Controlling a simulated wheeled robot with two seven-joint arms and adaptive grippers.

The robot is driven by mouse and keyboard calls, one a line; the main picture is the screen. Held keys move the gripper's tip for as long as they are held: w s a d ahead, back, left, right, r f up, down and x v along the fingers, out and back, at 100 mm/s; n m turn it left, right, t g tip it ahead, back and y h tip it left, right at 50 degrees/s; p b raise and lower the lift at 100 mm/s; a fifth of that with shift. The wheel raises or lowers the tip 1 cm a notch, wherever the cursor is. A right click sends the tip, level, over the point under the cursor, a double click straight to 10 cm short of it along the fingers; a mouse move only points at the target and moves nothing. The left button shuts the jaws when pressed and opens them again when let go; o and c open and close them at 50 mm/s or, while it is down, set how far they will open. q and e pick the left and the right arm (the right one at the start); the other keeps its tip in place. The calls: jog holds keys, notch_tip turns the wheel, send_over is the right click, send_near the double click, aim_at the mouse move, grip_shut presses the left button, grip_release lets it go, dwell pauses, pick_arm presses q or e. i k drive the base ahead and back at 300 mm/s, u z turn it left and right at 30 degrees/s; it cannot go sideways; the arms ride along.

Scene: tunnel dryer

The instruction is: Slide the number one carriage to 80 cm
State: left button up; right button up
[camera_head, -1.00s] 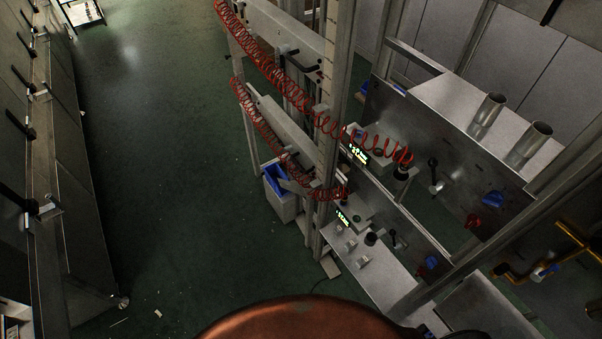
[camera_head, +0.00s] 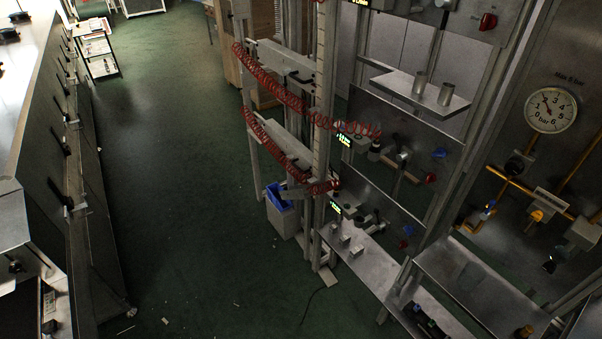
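Two long pale carriage-like bars sit one above the other on a tall metal frame in the middle of the head view: an upper bar (camera_head: 283,58) and a lower bar (camera_head: 282,140). I cannot read which is number one. The upper bar has a black handle (camera_head: 302,77). An upper red coiled hose (camera_head: 275,90) and a lower red coiled hose (camera_head: 268,138) run along them to the right. A pale upright post with scale-like marks (camera_head: 324,90) stands beside the bars; its figures are too small to read. Neither of my grippers is in view.
A panel with blue and red knobs stands right of the frame, with a shelf holding two metal cups (camera_head: 446,93) and a pressure gauge (camera_head: 551,110). A bin with a blue liner (camera_head: 280,198) stands at the frame's foot. Open green floor (camera_head: 185,150) lies left, beside a long bench.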

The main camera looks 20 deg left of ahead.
aim_at(303, 157)
jog(key=u, duration=0.7)
jog(key=i, duration=1.8)
jog(key=z, duration=0.7)
